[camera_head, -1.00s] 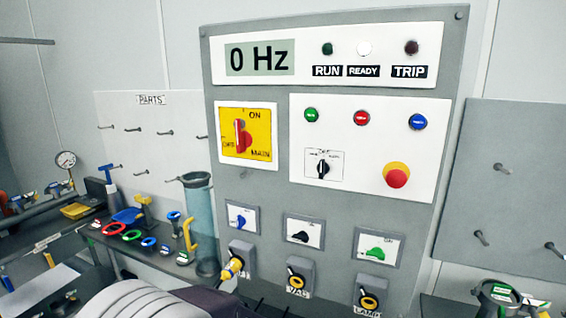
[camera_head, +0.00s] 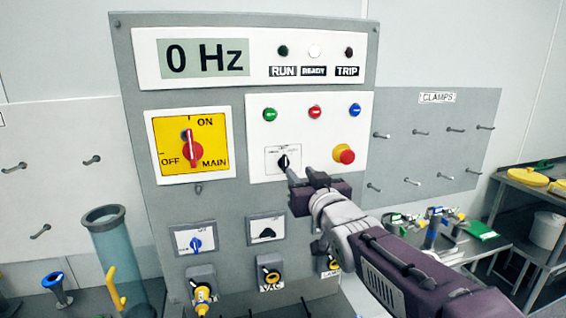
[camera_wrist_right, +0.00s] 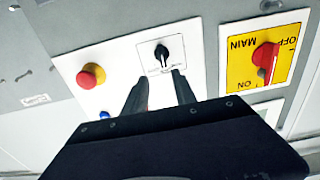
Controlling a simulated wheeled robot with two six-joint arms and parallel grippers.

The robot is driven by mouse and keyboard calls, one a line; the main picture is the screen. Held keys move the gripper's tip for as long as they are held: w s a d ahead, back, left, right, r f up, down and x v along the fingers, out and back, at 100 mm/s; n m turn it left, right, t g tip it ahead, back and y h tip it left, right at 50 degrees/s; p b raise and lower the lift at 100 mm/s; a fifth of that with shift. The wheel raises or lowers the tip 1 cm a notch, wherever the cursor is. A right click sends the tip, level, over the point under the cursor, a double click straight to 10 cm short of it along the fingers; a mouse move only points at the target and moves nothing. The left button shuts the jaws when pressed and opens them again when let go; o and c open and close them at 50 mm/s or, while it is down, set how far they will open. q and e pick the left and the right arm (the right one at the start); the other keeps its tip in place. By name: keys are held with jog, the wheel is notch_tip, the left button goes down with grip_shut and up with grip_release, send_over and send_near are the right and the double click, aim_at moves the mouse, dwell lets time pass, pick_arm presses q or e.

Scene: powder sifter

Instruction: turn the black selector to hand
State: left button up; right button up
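The black selector (camera_head: 283,161) is a small knob on a white labelled plate, on the panel's lower white section. Its pointer looks roughly upright; the label text is too small to read. My right gripper (camera_head: 301,174) is just below and in front of it. In the right wrist view the selector (camera_wrist_right: 162,52) stands beyond the fingertips, and the right gripper (camera_wrist_right: 158,80) is open with two dark fingers apart and nothing between them. The fingers do not appear to touch the knob. My left gripper is not in view.
The red emergency button (camera_head: 344,154) sits close right of the selector. The red main switch (camera_head: 193,150) on yellow is to its left. Green (camera_head: 270,114), red (camera_head: 315,112) and blue (camera_head: 355,110) buttons are above. Lower selectors and sockets, such as the black-knobbed one (camera_head: 267,233), lie below.

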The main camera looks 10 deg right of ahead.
aim_at(286, 161)
jog(key=w+p, duration=0.1)
jog(key=w, duration=0.1)
jog(key=w+a+p, duration=0.1)
jog(key=w, duration=0.2)
jog(key=w+p, duration=0.1)
jog(key=w, duration=0.2)
jog(key=shift+w+a+p, duration=0.2)
jog(key=shift+p, duration=0.15)
jog(key=shift+w+d+f, duration=0.1)
jog(key=shift+w+d, duration=0.2)
jog(key=shift+s, duration=0.1)
jog(key=shift+a, duration=0.1)
grip_shut()
